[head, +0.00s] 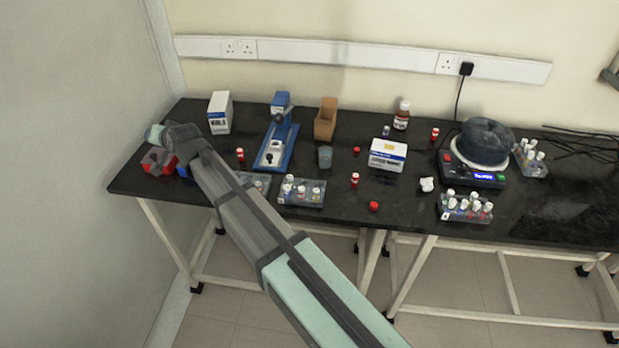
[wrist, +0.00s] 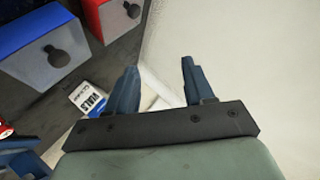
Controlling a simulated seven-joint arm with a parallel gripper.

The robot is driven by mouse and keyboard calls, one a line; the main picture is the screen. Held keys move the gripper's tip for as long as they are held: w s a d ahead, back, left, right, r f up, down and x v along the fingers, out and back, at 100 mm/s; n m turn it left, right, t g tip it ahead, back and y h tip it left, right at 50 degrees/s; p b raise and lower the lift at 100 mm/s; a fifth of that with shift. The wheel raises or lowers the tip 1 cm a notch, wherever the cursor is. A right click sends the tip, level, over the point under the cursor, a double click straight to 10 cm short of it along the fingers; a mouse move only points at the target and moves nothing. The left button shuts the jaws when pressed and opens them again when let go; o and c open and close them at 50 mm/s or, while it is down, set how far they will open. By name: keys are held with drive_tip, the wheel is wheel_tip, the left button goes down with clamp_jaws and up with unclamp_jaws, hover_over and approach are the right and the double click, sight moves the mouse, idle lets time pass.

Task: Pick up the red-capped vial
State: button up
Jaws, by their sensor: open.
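Several small red-and-white vials stand on the dark bench in the head view: one near the left (head: 240,155), one mid-bench (head: 355,180) and one at the back right (head: 435,134). Which one the task means I cannot tell. A red-and-white item (wrist: 5,129), perhaps a vial, is cut off at the left edge of the wrist view. My gripper (wrist: 160,65) is open and empty, its two blue fingers apart. It is over the bench's left end, away from the vials; its fingers do not show clearly in the head view.
A red bin (head: 152,162) and a blue bin (wrist: 45,50) are near my gripper. A white vials box (head: 220,113), blue stand (head: 270,150), vial racks (head: 302,191) and a centrifuge (head: 480,150) occupy the bench. A pale wall (wrist: 230,60) is close by.

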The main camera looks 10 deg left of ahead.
drive_tip(key=w+d+r+m+t+h, duration=0.1)
drive_tip(key=w+d+r+m+h, duration=0.25)
drive_tip(key=w+d, duration=0.7)
drive_tip(key=w+d+r+m+t+h, duration=0.25)
drive_tip(key=w+d+h, duration=0.2)
drive_tip(key=d, duration=1.05)
drive_tip(key=w+d+r+m+t+h, duration=0.1)
drive_tip(key=w+d+r+m+h, duration=0.2)
drive_tip(key=w+d, duration=0.75)
drive_tip(key=m+g, duration=1.2)
hover_over(356, 175)
wheel_tip(356, 175, down, 10)
drive_tip(key=shift+t, duration=0.25)
drive_tip(key=f, duration=0.7)
drive_tip(key=shift+s+d+f, duration=0.15)
drive_tip(key=shift+s+f, duration=0.1)
drive_tip(key=shift+w+a+f, duration=0.1)
drive_tip(key=shift+f, duration=1.3)
drive_tip(key=shift+w+a+f, duration=0.1)
drive_tip(key=shift+f, duration=1.25)
